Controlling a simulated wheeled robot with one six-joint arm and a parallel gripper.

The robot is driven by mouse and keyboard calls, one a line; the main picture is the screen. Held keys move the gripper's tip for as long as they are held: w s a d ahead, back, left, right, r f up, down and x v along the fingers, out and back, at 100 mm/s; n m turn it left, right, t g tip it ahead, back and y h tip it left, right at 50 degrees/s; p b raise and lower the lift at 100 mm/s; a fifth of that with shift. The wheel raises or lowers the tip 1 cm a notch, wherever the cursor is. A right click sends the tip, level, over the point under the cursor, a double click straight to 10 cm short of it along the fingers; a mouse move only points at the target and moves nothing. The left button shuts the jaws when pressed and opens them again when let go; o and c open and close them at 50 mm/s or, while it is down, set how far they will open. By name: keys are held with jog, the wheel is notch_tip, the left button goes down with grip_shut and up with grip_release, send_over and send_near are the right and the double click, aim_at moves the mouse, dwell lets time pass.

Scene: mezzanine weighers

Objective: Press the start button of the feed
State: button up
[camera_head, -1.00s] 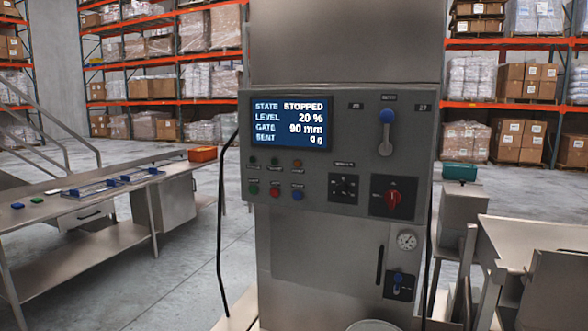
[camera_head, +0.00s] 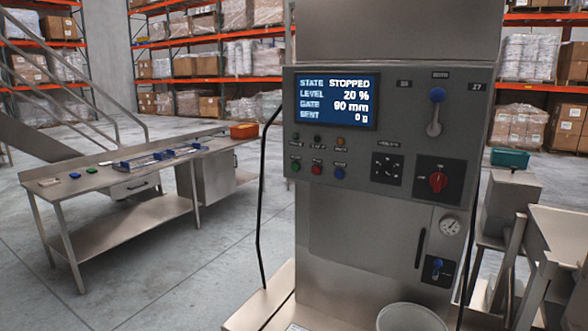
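The feed's control panel (camera_head: 376,140) is on the front of a tall steel cabinet right of centre. Its screen (camera_head: 336,101) reads STATE STOPPED, LEVEL 20 %, GATE 90 mm, SENT 0 g. Below the screen are a green button (camera_head: 295,164), a red button (camera_head: 317,167) and a blue button (camera_head: 340,172) in a row. Small indicator lamps sit above them. The button labels are too small to read; the green one may be the start button. My gripper is not in view.
A blue-knobbed lever (camera_head: 436,112) and a red rotary switch (camera_head: 438,182) are on the panel's right. A black cable (camera_head: 259,200) hangs at the cabinet's left. A steel bench (camera_head: 130,172) stands left, with open floor between. A white bucket (camera_head: 410,317) stands in front.

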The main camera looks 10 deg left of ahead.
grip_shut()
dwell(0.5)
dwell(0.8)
